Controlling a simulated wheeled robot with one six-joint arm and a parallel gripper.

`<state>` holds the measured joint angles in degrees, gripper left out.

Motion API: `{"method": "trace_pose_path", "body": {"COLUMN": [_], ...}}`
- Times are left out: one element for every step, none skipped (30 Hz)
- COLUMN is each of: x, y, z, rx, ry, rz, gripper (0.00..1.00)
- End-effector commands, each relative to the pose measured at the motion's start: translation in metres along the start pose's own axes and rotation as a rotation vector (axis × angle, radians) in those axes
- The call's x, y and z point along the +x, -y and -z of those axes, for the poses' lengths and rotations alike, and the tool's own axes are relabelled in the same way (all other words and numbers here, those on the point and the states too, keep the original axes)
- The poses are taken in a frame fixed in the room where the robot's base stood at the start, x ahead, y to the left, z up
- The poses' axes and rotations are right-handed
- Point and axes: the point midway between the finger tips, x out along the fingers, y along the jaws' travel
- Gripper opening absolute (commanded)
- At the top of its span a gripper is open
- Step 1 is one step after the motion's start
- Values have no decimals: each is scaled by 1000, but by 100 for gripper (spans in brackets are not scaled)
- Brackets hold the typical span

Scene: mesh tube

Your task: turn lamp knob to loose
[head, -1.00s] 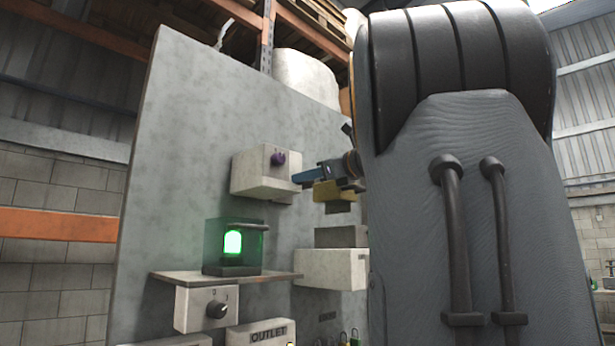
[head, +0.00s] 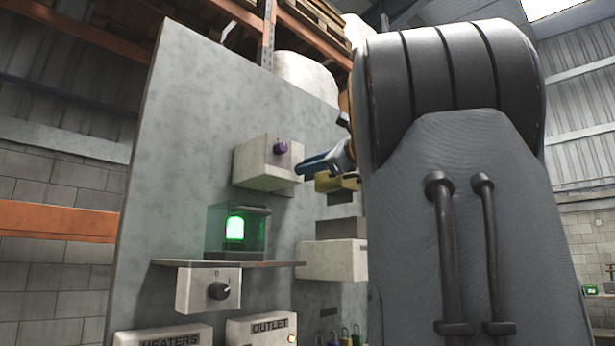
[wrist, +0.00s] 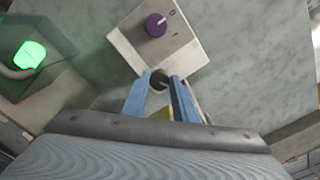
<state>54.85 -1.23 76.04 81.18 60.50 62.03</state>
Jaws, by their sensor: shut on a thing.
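A pale box (head: 262,172) on the grey panel carries a purple knob (head: 280,148). Marks 0 and I show beside the knob in the wrist view (wrist: 155,25). My gripper (head: 303,167) has blue fingers and is at the box's right side. In the wrist view, the fingertips are closed around a dark round knob (wrist: 160,79) at the box's near edge, apart from the purple knob. The dark knob's setting cannot be read. A lit green lamp (head: 235,229) stands in a clear housing on the shelf; it also shows in the wrist view (wrist: 29,55).
Below the shelf (head: 225,263) is a box with a black knob (head: 218,291). Plates marked HEATERS (head: 165,340) and OUTLET (head: 262,327) are lower. A pale box (head: 330,260) is right of the shelf. The panel (head: 200,100) is bare above.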

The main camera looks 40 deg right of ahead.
Motion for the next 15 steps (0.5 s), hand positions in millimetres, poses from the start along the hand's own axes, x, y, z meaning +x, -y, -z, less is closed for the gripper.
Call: {"method": "trace_pose_path", "body": {"x": [1,1,1,1,1,1,1,1,1,1,1,1,1,1,1], "y": [-2,-2,-2,-2,-2,-2,-3,-3,-3,-3,-3,-3,-3,-3,-3], "z": [2,2,2,2,2,2,2,2,2,2,3,3,2,2,2], "rx": [-47,-75,-113,-142,-170,-208,-237,-265,-303,-332,-360,-399,-426,-455,-493], "ry": [0,0,1,1,1,1,1,0,0,0,0,0,0,0,0], "rz": [2,2,2,2,2,1,1,1,1,1,1,2,2,2,1], "gripper": [3,3,3,3,3,3,3,3,3,3,3,3,3,3,3]}}
